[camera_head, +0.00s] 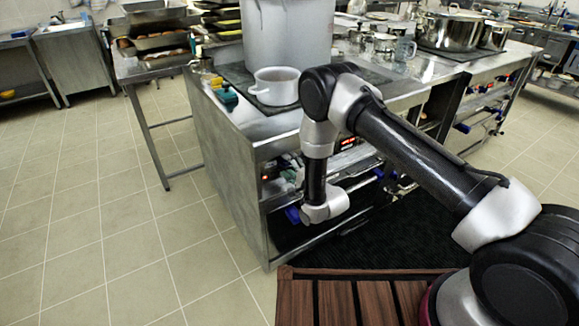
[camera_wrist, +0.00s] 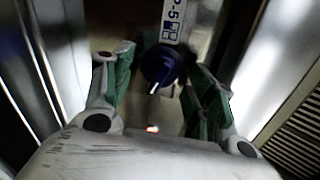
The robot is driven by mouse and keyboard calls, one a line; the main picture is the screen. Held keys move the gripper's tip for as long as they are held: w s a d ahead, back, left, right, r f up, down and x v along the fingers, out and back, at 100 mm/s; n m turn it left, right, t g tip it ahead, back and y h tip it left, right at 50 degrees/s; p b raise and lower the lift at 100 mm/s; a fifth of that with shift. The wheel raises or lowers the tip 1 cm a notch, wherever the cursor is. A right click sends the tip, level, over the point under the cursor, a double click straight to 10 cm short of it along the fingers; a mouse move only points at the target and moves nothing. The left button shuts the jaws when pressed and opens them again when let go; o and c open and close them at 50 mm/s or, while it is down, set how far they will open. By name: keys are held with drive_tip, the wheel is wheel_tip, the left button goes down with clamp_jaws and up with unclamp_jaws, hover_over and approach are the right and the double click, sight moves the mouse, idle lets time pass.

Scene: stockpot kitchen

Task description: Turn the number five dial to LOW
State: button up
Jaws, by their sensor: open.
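The wrist view shows a dark blue round dial (camera_wrist: 160,64) with a white pointer mark that points down and slightly left. A white label plate (camera_wrist: 175,18) above it reads what looks like "P-5". My gripper (camera_wrist: 162,78) is open, with one green-padded finger on each side of the dial. I cannot tell whether either finger touches it. The setting marks, including LOW, are not readable. In the head view my wrist is at the stove's front, and my gripper's fingers are hard to make out there.
The steel stove counter (camera_head: 235,115) holds a small white pot (camera_head: 276,86) and a large stockpot (camera_head: 289,35). Other blue knobs (camera_head: 462,128) line its front. Steel pots (camera_head: 449,31) stand farther right. The tiled floor (camera_head: 100,220) at left is clear.

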drive_tip(key=f+v, duration=0.1)
drive_tip(key=v, duration=1)
drive_tip(key=shift+s+d+r, duration=0.25)
drive_tip(key=shift+r, duration=0.15)
